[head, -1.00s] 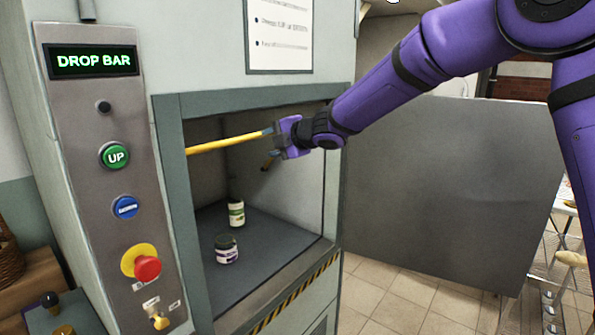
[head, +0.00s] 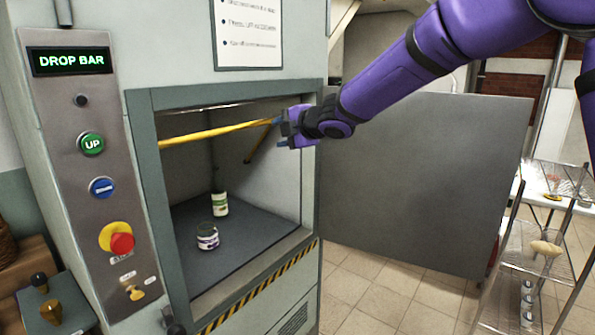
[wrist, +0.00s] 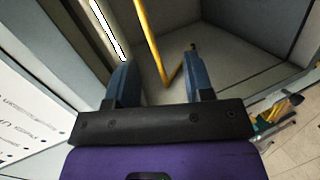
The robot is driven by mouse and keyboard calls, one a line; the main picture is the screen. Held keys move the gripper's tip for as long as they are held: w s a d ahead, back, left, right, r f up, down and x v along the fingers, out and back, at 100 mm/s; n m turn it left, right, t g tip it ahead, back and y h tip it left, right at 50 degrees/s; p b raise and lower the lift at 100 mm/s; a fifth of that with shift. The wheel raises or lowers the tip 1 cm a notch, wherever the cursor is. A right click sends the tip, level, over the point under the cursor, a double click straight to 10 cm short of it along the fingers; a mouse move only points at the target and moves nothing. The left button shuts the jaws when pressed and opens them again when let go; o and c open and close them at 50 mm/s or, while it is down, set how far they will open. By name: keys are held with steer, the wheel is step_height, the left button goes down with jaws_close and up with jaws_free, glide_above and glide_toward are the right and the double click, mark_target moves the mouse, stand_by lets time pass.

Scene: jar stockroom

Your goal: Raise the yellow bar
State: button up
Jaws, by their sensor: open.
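The yellow bar (head: 212,132) runs across the upper part of the cabinet opening, with one arm slanting back and down inside at its right end. My gripper (head: 280,132) is at that right end, in the opening's upper right. In the wrist view, my gripper (wrist: 161,82) has its two blue fingers spread wide. The bar (wrist: 147,42) runs down the picture to a bend that shows in the gap between the fingers. I cannot tell whether a finger touches it. The display (head: 69,61) reads "DROP BAR" in green.
A panel left of the opening has a green UP button (head: 91,144), a blue button (head: 102,188) and a red stop button (head: 121,243). Two jars, one purple-labelled (head: 207,238) and one green-labelled (head: 220,204), stand on the cabinet floor. A grey panel (head: 420,180) stands right.

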steer(key=s+d+r+m+h, duration=0.25)
steer(key=s+d+m, duration=0.25)
steer(key=d, duration=0.3)
steer(key=s+d+r+m+t+h, duration=0.1)
steer(key=s+d+r+m+h, duration=0.1)
steer(key=s+d+m+h, duration=0.5)
steer(key=s+d+r+m, duration=0.2)
steer(key=s+d+m, duration=0.15)
steer(key=d, duration=0.65)
steer(key=s+d+f+m+g, duration=0.2)
steer(key=s+d+f+m, duration=0.1)
steer(key=s, duration=0.6)
steer(key=s+d+f+m+g, duration=0.1)
steer(key=s+d+f+m, duration=0.2)
steer(key=s, duration=0.6)
steer(key=s+d+f+m+g, duration=0.2)
steer(key=s+m, duration=0.3)
steer(key=s, duration=0.5)
steer(key=shift+d+f+g, duration=0.3)
steer(key=shift+d+f, duration=0.15)
steer(key=shift+f, duration=0.1)
